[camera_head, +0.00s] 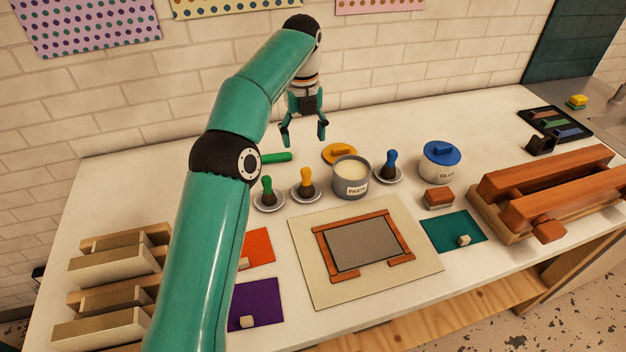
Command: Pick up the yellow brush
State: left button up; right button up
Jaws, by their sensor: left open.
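The yellow brush (306,183) stands upright on a small saucer, bristles down, left of the grey paste pot (350,180). A green brush (267,190) stands on its own saucer to its left, and a blue brush (389,165) stands on another saucer to the right of the pot. My left gripper (304,139) is open and empty, pointing down above the back of the table, behind and above the yellow brush. It is apart from everything. My right gripper is not in view.
A yellow lid (340,153) and a green roller-like thing (276,157) lie behind the brushes. A glue pot (440,166) with a blue lid stands right. A board (299,258) with a wooden frame lies in front. A wooden press (545,185) stands far right.

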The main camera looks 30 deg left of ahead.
aim_at(307, 169)
pick_arm(q)
jog(key=f+b, duration=0.1)
jog(key=f, duration=0.2)
jog(key=f+b, duration=0.1)
jog(key=f, duration=0.2)
jog(key=f+b, duration=0.1)
jog(key=f, duration=0.3)
jog(key=shift+w+d, duration=0.1)
jog(key=shift+d, duration=0.15)
jog(key=shift+f, duration=2.9)
jog(key=c, duration=1.2)
